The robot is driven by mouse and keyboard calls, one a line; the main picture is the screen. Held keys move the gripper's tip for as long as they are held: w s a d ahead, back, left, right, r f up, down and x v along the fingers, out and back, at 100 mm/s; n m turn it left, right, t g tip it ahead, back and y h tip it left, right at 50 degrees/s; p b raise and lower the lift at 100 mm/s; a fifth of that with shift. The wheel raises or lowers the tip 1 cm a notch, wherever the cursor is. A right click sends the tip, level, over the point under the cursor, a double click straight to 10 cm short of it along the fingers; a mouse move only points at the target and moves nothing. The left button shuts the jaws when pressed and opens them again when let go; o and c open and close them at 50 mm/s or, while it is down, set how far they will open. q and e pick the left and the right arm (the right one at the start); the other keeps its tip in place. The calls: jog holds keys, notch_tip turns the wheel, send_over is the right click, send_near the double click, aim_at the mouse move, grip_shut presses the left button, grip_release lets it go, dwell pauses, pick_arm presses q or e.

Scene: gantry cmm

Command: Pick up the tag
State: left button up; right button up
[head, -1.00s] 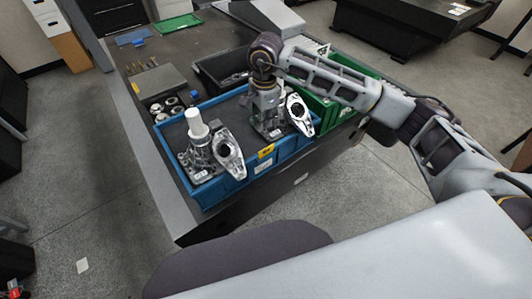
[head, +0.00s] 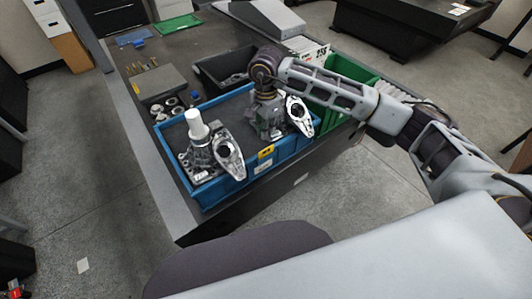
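A small yellow tag (head: 265,152) sits at the front rim of the blue tray (head: 235,188), above a white label on its wall. A grey metal casting (head: 299,115) stands in the right part of the tray, and a similar casting (head: 228,154) stands in the left part beside a white-topped cylinder (head: 196,124). My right gripper (head: 268,118) points down into the tray, behind and left of the right casting, apart from the yellow tag in the picture. Its fingertips blend with the metal parts, so I cannot tell their opening. My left gripper is not in view.
A green bin (head: 343,115) stands right of the blue tray, under my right arm. A black tray (head: 208,78) and a grey box (head: 150,83) are behind it. A white piece (head: 83,266) lies on the floor at left. The far tabletop has free room.

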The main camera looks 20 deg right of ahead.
aim_at(266, 149)
jog(key=shift+f+p, duration=0.4)
jog(key=shift+f, duration=2.5)
jog(key=shift+s+f+p, duration=0.15)
jog(key=shift+f+p, duration=0.55)
jog(key=shift+f, duration=1.9)
jog(key=shift+c, duration=0.3)
grip_shut()
jog(key=shift+r, duration=0.1)
